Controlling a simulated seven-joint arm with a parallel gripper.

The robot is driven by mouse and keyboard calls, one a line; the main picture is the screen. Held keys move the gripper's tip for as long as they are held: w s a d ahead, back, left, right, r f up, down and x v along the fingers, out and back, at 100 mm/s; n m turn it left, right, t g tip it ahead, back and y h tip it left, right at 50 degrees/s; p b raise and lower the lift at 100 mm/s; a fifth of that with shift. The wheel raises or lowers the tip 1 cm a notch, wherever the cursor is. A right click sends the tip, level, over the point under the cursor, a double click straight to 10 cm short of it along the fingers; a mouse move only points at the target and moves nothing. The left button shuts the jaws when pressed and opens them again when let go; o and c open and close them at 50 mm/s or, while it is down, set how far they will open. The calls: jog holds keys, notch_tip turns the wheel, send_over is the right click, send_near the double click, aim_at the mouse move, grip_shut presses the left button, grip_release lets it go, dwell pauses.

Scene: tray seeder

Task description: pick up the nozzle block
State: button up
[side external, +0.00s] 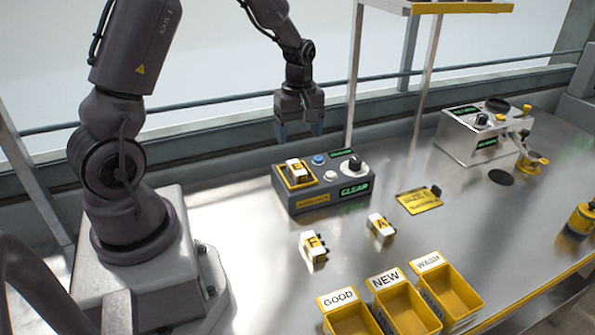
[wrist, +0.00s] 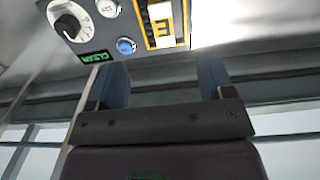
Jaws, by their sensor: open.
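A block that looks marked F (side external: 314,250) and one marked A (side external: 381,228) stand apart on the table. My gripper (side external: 301,132) is open and empty, pointing down above and behind the control box. Its two blue-grey fingers (wrist: 162,80) show in the wrist view, clear of the block.
The control box has a dial (side external: 351,166), buttons and a green CLEAR display. Yellow bins marked GOOD (side external: 338,298), NEW (side external: 385,279) and WASH (side external: 429,262) stand in front. A yellow plate (side external: 419,201) lies right of the box. A metal machine (side external: 470,140) stands at the back right.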

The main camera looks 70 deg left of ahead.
aim_at(299, 166)
jog(key=f, duration=0.9)
jog(key=shift+w+a+f, duration=0.1)
jog(key=shift+a, duration=0.15)
jog(key=shift+c, duration=0.2)
jog(key=c, duration=1.1)
